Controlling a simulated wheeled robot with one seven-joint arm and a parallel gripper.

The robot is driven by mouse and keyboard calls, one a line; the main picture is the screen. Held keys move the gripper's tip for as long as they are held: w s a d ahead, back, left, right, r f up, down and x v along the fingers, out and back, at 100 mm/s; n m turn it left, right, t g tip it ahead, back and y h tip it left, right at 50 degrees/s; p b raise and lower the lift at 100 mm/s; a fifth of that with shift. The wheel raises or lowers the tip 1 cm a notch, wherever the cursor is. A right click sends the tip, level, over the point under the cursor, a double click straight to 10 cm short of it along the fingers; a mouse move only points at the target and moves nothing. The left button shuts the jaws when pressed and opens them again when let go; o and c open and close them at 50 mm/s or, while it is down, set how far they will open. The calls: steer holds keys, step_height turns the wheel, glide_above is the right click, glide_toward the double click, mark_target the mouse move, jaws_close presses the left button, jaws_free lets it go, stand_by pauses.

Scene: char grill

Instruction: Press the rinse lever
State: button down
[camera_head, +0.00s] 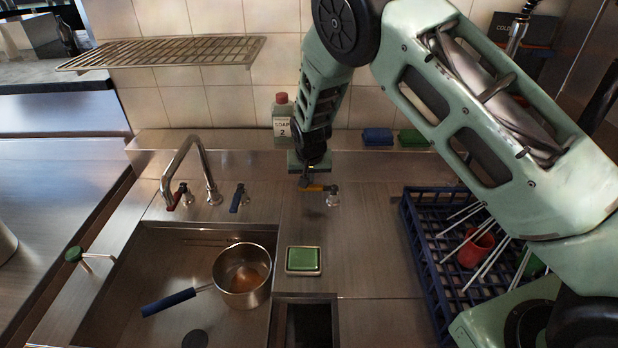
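A small orange lever (315,188) on a short metal post (333,197) sticks out on the steel counter right of the sink. It looks like the rinse lever, though no label can be read. My gripper (304,183) points down at the lever's left end, very close to it. I cannot tell whether they touch. The fingers are small and dark, and their opening cannot be made out. The arm comes in from the right and hides part of the back wall.
A curved faucet (187,166) with red (175,199) and blue (238,198) handles stands behind the sink (165,245). A pot (242,274) sits in the sink. A green sponge in a tray (304,261), a soap bottle (282,120) and a blue rack (428,270) surround the lever.

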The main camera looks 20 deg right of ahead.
steer(key=shift+s, duration=0.1)
steer(key=s+n+b, duration=0.1)
steer(key=n, duration=0.1)
steer(key=s+n+y+b, duration=0.1)
steer(key=b, duration=0.1)
steer(key=shift+s+a+f+n, duration=0.1)
steer(key=shift+a+f+n, duration=0.1)
steer(key=shift+a+n, duration=0.2)
steer(key=s+n+b, duration=0.1)
steer(key=n, duration=0.1)
steer(key=s+n+y+b, duration=0.1)
steer(key=s+n, duration=0.1)
steer(key=shift+d+r+y, duration=0.15)
steer(key=shift+r+y, duration=0.05)
steer(key=shift+y, duration=0.1)
steer(key=s+n, duration=0.1)
steer(key=n, duration=0.1)
steer(key=s+d+n+g+y+p, duration=0.1)
steer(key=n, duration=0.2)
steer(key=shift+s+d+r, duration=0.1)
steer(key=shift+s+r, duration=0.05)
steer(key=shift+s, duration=0.05)
steer(key=n+p, duration=0.1)
steer(key=s+d+n+g+p, duration=0.1)
steer(key=n, duration=0.1)
steer(key=shift+s+d+y, duration=0.2)
steer(key=shift+s+y, duration=0.1)
steer(key=shift+y, duration=0.1)
steer(key=shift+s+d, duration=0.15)
steer(key=shift+d, duration=0.15)
